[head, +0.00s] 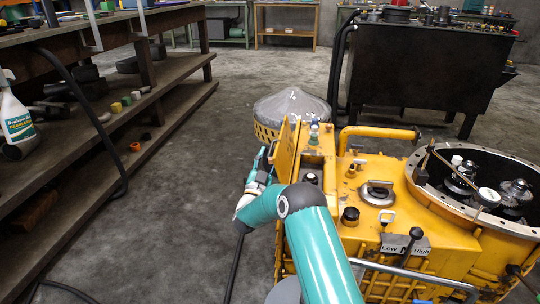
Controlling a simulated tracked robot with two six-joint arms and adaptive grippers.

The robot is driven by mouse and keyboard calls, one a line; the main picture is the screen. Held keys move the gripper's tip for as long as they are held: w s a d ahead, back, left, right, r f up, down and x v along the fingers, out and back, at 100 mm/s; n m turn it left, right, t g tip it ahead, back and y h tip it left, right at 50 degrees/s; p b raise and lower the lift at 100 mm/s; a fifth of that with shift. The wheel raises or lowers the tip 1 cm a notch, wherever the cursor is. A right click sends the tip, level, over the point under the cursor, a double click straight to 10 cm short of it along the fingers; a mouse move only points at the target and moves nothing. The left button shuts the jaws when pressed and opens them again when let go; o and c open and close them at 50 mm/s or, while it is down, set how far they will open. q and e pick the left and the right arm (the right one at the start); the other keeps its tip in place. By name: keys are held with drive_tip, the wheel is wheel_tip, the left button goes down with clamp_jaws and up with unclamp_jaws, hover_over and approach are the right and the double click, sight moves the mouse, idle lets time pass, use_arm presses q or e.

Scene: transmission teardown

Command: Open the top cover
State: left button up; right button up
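The yellow transmission housing (435,250) fills the lower right. A yellow flap (286,150), which looks like the top cover, stands raised at the left end of the housing, beside a small fitting (314,133). One teal arm of mine reaches up from the bottom, and its wrist bends behind the flap's left side. My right gripper (269,152) is small there, close to the left of the flap. Its fingers are partly hidden, so I cannot tell whether they touch the flap or are open. My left gripper is not in view.
A round lid with a handle (377,191) lies on the housing. At right, an open round bay (470,205) shows gears. A grey-topped yellow basket (291,106) stands behind. A black workbench (420,70) is at the back right, wooden shelves (110,150) at left.

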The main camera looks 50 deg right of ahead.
drive_tip(key=shift+x, duration=1.15)
clamp_jaws()
